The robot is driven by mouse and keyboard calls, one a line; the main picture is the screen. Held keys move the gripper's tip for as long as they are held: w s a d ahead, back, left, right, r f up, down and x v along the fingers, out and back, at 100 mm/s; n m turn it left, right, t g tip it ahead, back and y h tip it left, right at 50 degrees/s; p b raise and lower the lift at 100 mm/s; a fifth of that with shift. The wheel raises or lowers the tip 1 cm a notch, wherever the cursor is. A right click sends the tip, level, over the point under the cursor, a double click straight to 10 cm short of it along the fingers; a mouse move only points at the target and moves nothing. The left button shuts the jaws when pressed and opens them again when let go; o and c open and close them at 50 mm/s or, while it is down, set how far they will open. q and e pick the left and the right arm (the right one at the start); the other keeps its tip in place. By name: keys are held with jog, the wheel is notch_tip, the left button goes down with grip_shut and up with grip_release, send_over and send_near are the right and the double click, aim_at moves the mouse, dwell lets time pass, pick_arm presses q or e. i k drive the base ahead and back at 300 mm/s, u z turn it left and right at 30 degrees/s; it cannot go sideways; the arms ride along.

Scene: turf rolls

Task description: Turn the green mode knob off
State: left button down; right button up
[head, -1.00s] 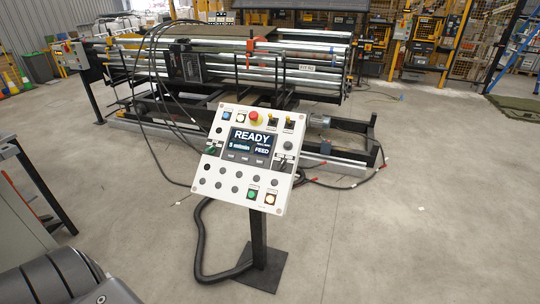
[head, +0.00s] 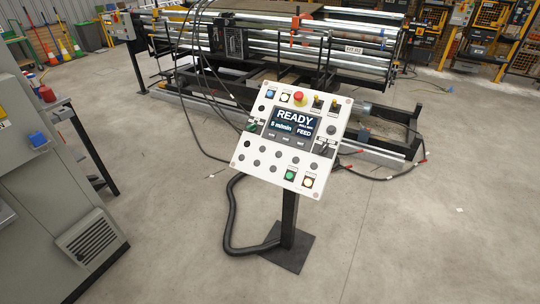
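A white control panel (head: 262,160) stands tilted on a black post in the middle of the head view. Its screen (head: 295,128) reads READY, 5 m/min and FEED. A small green knob (head: 253,127) sits at the panel's left side, beside the screen; its exact pointer angle is too small to tell. A red mushroom button (head: 300,97) is on the top row. Neither of my grippers is in view.
The roller machine (head: 290,50) stands behind the panel, with black cables trailing from it. A grey cabinet (head: 50,190) with a vent stands at the left. A black hose (head: 230,220) loops beside the post's base plate (head: 288,254). The floor in front and to the right is clear.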

aim_at(252, 127)
jog(key=u, duration=0.2)
jog(key=i, duration=1.55)
jog(key=z, duration=0.25)
